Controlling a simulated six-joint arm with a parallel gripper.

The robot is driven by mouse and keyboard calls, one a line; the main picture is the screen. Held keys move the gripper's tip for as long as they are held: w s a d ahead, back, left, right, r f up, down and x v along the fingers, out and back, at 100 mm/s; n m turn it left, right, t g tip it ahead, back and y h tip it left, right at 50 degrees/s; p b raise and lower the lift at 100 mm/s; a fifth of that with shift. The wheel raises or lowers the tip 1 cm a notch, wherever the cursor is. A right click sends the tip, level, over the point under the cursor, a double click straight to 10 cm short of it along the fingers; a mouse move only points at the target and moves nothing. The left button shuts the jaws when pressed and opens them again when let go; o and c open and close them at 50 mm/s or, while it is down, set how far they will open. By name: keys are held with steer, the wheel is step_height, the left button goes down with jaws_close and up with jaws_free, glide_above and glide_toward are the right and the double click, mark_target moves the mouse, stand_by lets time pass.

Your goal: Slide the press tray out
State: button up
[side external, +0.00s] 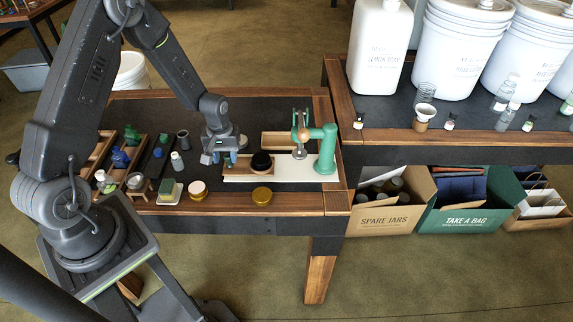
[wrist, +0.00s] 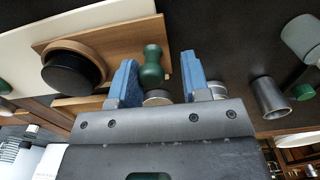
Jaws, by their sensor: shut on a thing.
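The press tray is a flat wooden piece (wrist: 118,33) with a green knob (wrist: 152,64) at its near end. A black disc (wrist: 73,73) sits in a round wooden ring on it. In the side view the black disc (side external: 262,161) lies left of the green press (side external: 326,150), above a white base board (side external: 292,177). My gripper (side external: 225,160) is low over the table at the tray's left end. In the wrist view its blue fingers (wrist: 157,80) stand on either side of the knob, and it is shut on it. The fingers partly hide the tray.
A pale wooden box (side external: 277,140) lies behind the tray.

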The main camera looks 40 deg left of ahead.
steer(key=shift+w+d, duration=0.2)
stand_by(0.3)
steer(key=shift+r, duration=3.5)
steer(key=shift+r, duration=0.1)
steer(key=s+d+r+m+t, duration=0.15)
steer(key=d+r, duration=0.25)
steer(key=r, duration=0.4)
steer(key=s+d+r+m+t, duration=0.1)
steer(key=s+d+r+m, duration=0.25)
steer(key=r, duration=0.45)
steer(key=s+d+r+m+t, duration=0.1)
steer(key=s+d+r+m, duration=0.1)
steer(key=s, duration=0.4)
steer(key=s+d+r+m+t, duration=0.2)
steer(key=s+d+r, duration=0.3)
steer(key=s+r, duration=0.1)
steer(key=shift+s+d+r, duration=0.25)
steer(key=shift+s+r, duration=0.05)
steer(key=shift+s, duration=0.05)
